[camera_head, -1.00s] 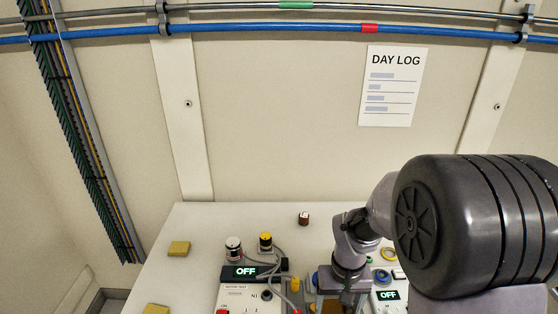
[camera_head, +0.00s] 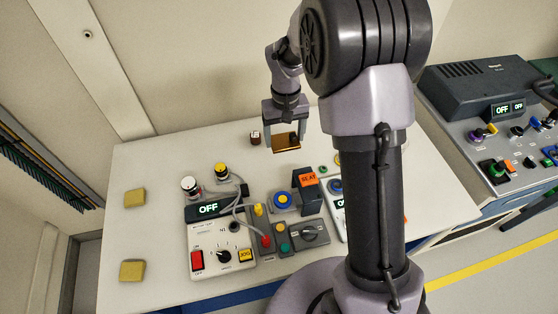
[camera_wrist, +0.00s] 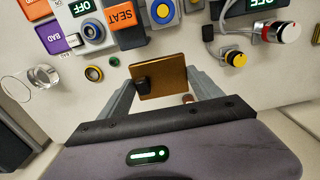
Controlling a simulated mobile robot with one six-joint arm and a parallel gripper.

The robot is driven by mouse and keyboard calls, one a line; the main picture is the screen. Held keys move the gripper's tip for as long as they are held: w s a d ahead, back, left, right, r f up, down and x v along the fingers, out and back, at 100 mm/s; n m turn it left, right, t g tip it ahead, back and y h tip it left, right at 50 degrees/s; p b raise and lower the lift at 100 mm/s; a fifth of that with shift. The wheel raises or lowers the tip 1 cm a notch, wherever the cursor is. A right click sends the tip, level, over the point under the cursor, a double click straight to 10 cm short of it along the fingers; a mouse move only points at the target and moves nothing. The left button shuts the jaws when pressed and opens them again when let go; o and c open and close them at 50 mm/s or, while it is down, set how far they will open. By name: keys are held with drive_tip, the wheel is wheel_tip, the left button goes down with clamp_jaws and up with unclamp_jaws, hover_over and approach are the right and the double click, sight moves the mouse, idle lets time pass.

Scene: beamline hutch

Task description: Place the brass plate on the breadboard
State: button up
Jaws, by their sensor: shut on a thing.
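The brass plate (camera_head: 284,146) is a flat brown-gold square with a small dark block on it. My gripper (camera_head: 286,132) is shut on it and holds it over the back part of the white table. In the wrist view the brass plate (camera_wrist: 168,76) lies between the two fingers of my gripper (camera_wrist: 163,93), with table surface around it. I cannot clearly identify the breadboard in these frames.
A control box (camera_head: 222,252) with an OFF display and cables stands at the front middle. A small brown-and-white item (camera_head: 255,138) stands left of the plate. Two yellow blocks (camera_head: 135,197) lie on the left. A dark console (camera_head: 470,90) stands at right.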

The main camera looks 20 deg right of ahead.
sight(284, 178)
drive_tip(key=f+b, duration=0.1)
drive_tip(key=f, duration=0.5)
drive_tip(key=f+b, duration=0.2)
drive_tip(key=f, duration=0.3)
drive_tip(key=f+b, duration=0.2)
drive_tip(key=f, duration=0.4)
drive_tip(key=shift+s+f, duration=0.3)
drive_tip(key=shift+f, duration=0.05)
drive_tip(key=shift+f+b, duration=0.2)
drive_tip(key=shift+b, duration=0.15)
drive_tip(key=o, duration=2)
drive_tip(key=shift+r, duration=0.1)
